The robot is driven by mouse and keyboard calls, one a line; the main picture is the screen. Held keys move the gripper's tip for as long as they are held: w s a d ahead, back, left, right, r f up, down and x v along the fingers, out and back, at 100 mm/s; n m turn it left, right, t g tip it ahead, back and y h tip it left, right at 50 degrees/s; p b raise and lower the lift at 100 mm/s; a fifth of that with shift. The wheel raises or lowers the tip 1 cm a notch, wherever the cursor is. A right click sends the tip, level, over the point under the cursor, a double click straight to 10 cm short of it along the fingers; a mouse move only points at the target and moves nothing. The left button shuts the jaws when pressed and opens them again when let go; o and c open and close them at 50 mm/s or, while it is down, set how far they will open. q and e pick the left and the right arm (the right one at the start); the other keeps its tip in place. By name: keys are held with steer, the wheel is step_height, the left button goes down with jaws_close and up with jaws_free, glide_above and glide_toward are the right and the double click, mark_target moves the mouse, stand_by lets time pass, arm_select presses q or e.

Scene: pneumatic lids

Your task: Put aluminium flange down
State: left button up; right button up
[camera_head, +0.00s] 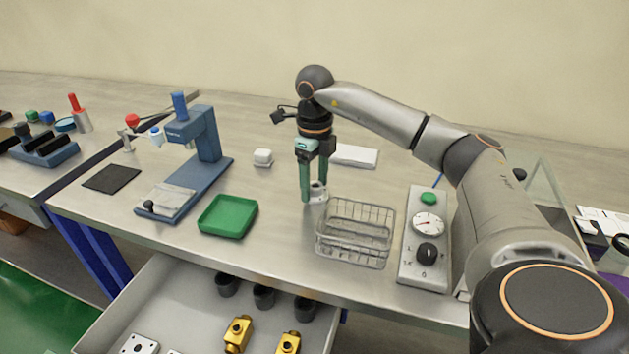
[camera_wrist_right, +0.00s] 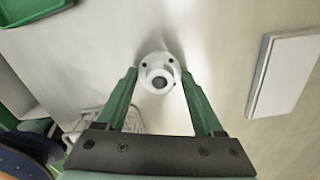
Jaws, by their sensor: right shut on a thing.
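The aluminium flange (camera_head: 318,191) is a small pale round part with a central hub and bore. My right gripper (camera_head: 314,190) points down and is shut on it, with the green fingers on either side. The right wrist view shows the flange (camera_wrist_right: 160,74) between the fingertips (camera_wrist_right: 160,76), its hub facing the camera and small holes in its rim. It is at or just above the table top (camera_head: 277,200); I cannot tell whether it touches. My left gripper is not in view.
A wire basket (camera_head: 355,233) stands close at the right, with a gauge box (camera_head: 425,240) beyond it. A green tray (camera_head: 228,216), a blue press (camera_head: 205,145) and a small white block (camera_head: 263,157) are at the left. A white plate (camera_head: 355,156) lies behind. An open drawer (camera_head: 190,297) is below.

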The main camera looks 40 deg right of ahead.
mark_target(314, 185)
steer(key=o, duration=1.4)
arm_select(q)
steer(key=p, duration=0.1)
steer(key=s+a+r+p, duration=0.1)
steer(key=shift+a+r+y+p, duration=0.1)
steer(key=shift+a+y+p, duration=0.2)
steer(key=shift+p, duration=0.05)
arm_select(e)
step_height(314, 185, up, 12)
steer(key=shift+r, duration=0.1)
